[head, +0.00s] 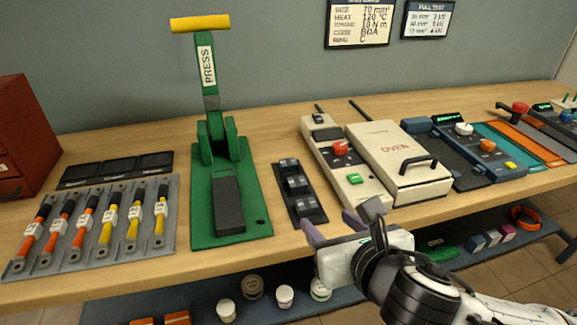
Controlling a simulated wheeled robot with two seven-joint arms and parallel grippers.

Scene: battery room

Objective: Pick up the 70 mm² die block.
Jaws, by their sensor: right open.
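A narrow black holder (282,205) on the bench carries three small dark die blocks with pale tops: a far one (288,165), a middle one (297,184) and a near one (305,206). Their markings are too small to read, so I cannot tell which is the 70 mm² block. My right gripper (330,226) comes in from the lower right, its two purple fingers spread apart at the bench's front edge. It is open and empty, just in front and to the right of the near block. My left gripper is out of view.
The green press (253,205) stands left of the holder. The beige crimp or heat unit (337,165) and oven (395,155) stand close on its right. A rack of coloured cables (90,225) lies far left. A lower shelf (250,312) holds small jars.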

